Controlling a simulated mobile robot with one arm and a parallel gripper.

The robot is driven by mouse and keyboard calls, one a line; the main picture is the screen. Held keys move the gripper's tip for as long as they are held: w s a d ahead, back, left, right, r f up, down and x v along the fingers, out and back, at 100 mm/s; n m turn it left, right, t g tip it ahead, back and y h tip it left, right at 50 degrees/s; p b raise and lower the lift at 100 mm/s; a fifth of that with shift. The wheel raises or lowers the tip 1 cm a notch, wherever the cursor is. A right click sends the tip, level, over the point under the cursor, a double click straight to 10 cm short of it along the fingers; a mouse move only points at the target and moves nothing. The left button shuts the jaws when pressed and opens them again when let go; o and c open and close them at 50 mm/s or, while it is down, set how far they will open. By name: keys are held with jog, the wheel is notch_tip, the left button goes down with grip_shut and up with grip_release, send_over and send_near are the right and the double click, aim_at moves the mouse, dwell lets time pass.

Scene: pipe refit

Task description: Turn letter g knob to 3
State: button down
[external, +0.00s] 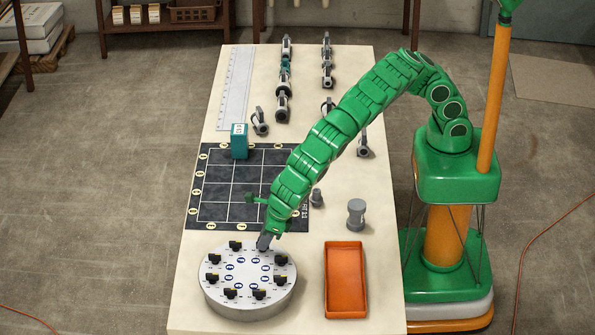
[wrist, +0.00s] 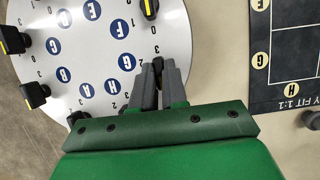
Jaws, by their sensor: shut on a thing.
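The round white dial plate (external: 247,303) carries a ring of black knobs with blue letter discs inside it. In the wrist view the letter G disc (wrist: 127,61) lies just left of my fingertips. My gripper (external: 264,241) reaches down to the plate's far edge. In the wrist view my gripper (wrist: 158,68) has its dark fingers close together, pointing down beside G, shut on the letter G knob. The fingers hide that knob and its pointer, so its setting cannot be read. Small digits are printed around it, some of them covered by the fingers.
Neighbouring knobs stand close, one above my fingers in the wrist view (wrist: 149,8). A dark grid mat (external: 215,210) with a teal block (external: 239,142) lies behind the plate. An orange tray (external: 345,280) is to the right. Grey fittings (external: 356,212) stand farther back.

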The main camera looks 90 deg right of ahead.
jog(key=shift+a+m+h, duration=0.15)
jog(key=shift+m+h, duration=0.15)
jog(key=shift+m, duration=0.4)
jog(key=m, duration=0.2)
jog(key=m+h, duration=0.1)
jog(key=m, duration=0.2)
jog(key=shift+a+g+h, duration=0.15)
jog(key=shift+g+h, duration=0.15)
jog(key=m+g+h, duration=0.1)
jog(key=m, duration=0.2)
jog(key=shift+w+m, duration=0.1)
jog(key=shift+m, duration=0.3)
jog(key=shift+m+g+h, duration=0.3)
jog(key=shift+m, duration=0.5)
jog(key=shift+w+m, duration=0.1)
jog(key=shift+m, duration=0.4)
jog(key=shift+m+g, duration=0.3)
jog(key=shift+m, duration=0.3)
